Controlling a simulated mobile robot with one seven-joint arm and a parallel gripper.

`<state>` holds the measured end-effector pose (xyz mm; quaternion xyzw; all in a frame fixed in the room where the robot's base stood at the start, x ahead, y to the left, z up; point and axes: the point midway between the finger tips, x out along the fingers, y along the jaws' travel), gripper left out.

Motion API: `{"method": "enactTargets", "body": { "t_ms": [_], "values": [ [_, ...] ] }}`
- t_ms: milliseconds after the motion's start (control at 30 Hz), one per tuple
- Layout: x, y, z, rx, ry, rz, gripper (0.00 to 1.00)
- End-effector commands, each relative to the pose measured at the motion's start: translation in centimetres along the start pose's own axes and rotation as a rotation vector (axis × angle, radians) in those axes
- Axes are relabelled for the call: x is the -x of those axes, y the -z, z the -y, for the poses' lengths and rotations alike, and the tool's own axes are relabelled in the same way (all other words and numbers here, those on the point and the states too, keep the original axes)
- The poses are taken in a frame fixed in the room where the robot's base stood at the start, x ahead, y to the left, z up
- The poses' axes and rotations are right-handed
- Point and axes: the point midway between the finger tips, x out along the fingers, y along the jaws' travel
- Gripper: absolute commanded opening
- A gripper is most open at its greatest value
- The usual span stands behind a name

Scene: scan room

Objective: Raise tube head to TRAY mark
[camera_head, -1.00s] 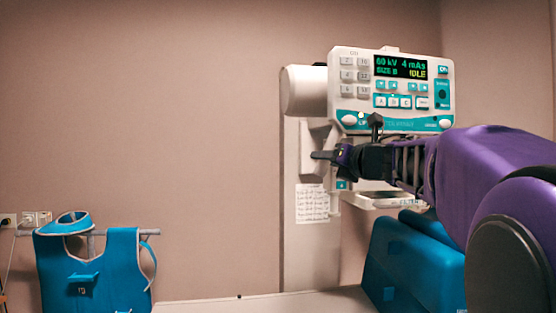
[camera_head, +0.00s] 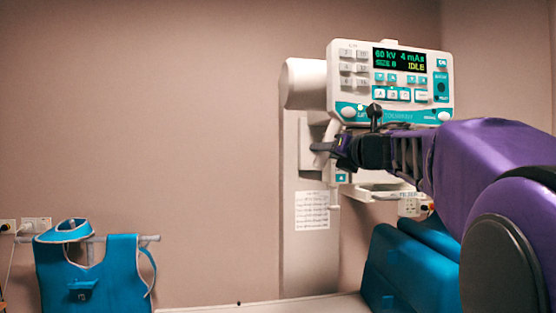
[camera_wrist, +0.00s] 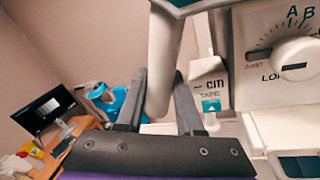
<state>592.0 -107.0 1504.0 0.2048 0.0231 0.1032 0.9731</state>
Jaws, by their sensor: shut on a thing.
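The tube head (camera_head: 346,108) is a white unit with a teal-trimmed control panel and a lit display reading 60 kV, 4 mAs, IDLE. It sits on a pale wall column (camera_head: 305,262). My gripper (camera_head: 322,150) is at its lower left, in front of the column. In the wrist view my gripper (camera_wrist: 160,85) is shut on a white handle bar (camera_wrist: 163,55), with one dark finger on each side. A small "cm" readout with a TAPE button (camera_wrist: 211,104) is right of the handle. I cannot make out a TRAY mark.
A printed sheet (camera_head: 312,210) is on the column. A blue padded piece (camera_head: 405,270) stands below the head. A blue apron (camera_head: 95,270) hangs on a rail at left. A dial (camera_wrist: 293,62) is at upper right in the wrist view, and a desk with a monitor (camera_wrist: 42,108) at left.

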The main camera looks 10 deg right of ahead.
Motion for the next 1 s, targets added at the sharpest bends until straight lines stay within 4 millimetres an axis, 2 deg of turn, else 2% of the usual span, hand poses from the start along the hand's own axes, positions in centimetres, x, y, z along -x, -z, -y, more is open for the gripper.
{"method": "enactTargets", "body": {
  "t_ms": [33, 200, 433, 667, 1000],
  "values": [
    [0.1, -2.0, -0.9, 0.004, -0.004, 0.011, 0.0],
    [0.1, -5.0, -2.3, 0.005, -0.003, 0.01, 0.0],
    [0.1, -8.2, -3.7, 0.003, -0.002, 0.007, 0.0],
    [0.1, -9.6, -4.3, 0.0, -0.002, 0.005, 0.0],
    [0.0, -9.7, -4.3, 0.0, -0.002, 0.002, 0.0]
  ]
}}
